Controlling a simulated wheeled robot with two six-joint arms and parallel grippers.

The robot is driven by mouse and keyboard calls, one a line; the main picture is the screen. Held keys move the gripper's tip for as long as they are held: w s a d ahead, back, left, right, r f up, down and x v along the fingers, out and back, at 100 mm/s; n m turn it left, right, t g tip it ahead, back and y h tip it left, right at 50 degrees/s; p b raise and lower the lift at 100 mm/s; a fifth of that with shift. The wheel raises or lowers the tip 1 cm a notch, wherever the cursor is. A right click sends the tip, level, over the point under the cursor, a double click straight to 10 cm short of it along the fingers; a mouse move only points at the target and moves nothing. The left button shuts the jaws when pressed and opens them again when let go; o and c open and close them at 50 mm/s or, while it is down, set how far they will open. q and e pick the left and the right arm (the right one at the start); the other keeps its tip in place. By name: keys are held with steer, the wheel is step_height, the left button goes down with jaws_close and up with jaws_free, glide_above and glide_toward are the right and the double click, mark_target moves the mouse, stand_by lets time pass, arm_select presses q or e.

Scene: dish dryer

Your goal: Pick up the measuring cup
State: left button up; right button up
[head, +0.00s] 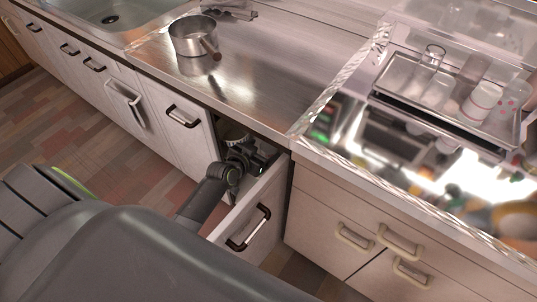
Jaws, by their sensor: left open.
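My left gripper (252,154) is inside the open drawer (262,200) below the counter. Its dark fingers are open, but the wrist and the shadow hide much of them. A small round thing with a pale rim (234,132) shows just behind the gripper, at the drawer's back under the counter edge. It may be the measuring cup, but it is mostly hidden and I cannot tell for sure. I cannot tell whether the fingers touch it. My right gripper is not in view.
A metal saucepan (193,38) with a brown handle stands on the steel counter (250,85). A clear dish dryer with a tray (391,98) of glasses and cups stands at the right. A sink (112,20) is at the upper left.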

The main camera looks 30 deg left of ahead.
arm_select(q)
steer(key=shift+x, duration=1.4)
steer(key=shift+a, duration=0.1)
steer(key=c, duration=1.3)
steer(key=shift+c, duration=0.2)
steer(key=shift+r, duration=0.1)
